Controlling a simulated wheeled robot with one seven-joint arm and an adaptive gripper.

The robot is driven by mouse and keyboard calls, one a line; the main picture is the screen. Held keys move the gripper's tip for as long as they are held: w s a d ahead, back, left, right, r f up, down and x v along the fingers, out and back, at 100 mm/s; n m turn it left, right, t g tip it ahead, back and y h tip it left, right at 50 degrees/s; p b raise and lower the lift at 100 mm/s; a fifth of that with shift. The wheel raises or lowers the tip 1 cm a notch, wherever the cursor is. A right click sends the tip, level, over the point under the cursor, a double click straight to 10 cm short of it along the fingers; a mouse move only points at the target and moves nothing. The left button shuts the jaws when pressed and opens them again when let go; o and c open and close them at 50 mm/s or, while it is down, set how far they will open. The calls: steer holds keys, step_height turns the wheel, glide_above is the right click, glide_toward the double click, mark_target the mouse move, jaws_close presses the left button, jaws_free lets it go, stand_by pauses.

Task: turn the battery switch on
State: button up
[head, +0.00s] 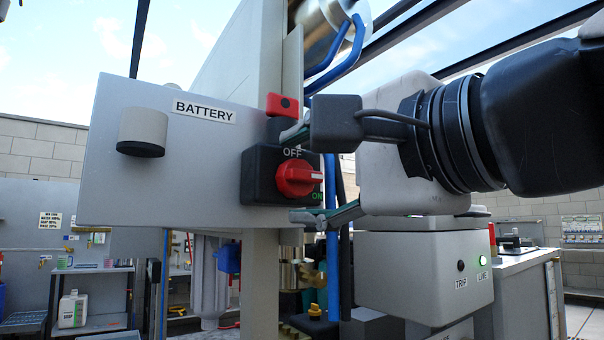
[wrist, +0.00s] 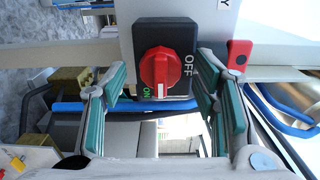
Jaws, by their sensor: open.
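The battery switch (head: 297,180) has a red rotary knob on a black square base. OFF is printed above the knob and green ON at its lower right. The knob's white mark points right, close to ON. In the wrist view the same knob (wrist: 160,68) has its white mark pointing down, just beside ON. My gripper (head: 291,174) reaches in from the right. It is open, one finger above the knob and one below. In the wrist view the fingers of my gripper (wrist: 163,74) stand either side of the knob, with visible gaps; contact cannot be seen.
The switch sits on a grey panel (head: 110,195) with a BATTERY label (head: 204,111) and a grey knob (head: 142,132). A red tab (head: 282,105) sits above the switch. Blue hoses (head: 340,60) run behind my gripper. A grey box (head: 425,268) has a lit green LIVE lamp.

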steer(key=v, duration=1.1)
steer(key=shift+s+d, duration=0.25)
steer(key=shift+s, duration=0.05)
step_height(320, 180, down, 24)
steer(key=w+d+n+g+h, duration=0.3)
steer(key=n+g+h, duration=0.2)
steer(key=n+g, duration=0.15)
steer(key=s+d+f+n+g+h, duration=0.25)
steer(key=s+d+f+g, duration=0.2)
steer(key=f, duration=0.25)
steer(key=s+d+f+n+g+h, duration=0.25)
steer(key=s+d+f, duration=0.2)
steer(key=f, duration=0.35)
step_height(320, 180, up, 18)
steer(key=t+p, duration=0.2)
steer(key=p, duration=1.4)
steer(key=shift+a+t, duration=0.2)
steer(key=shift+t, duration=0.15)
steer(key=shift+w, duration=0.15)
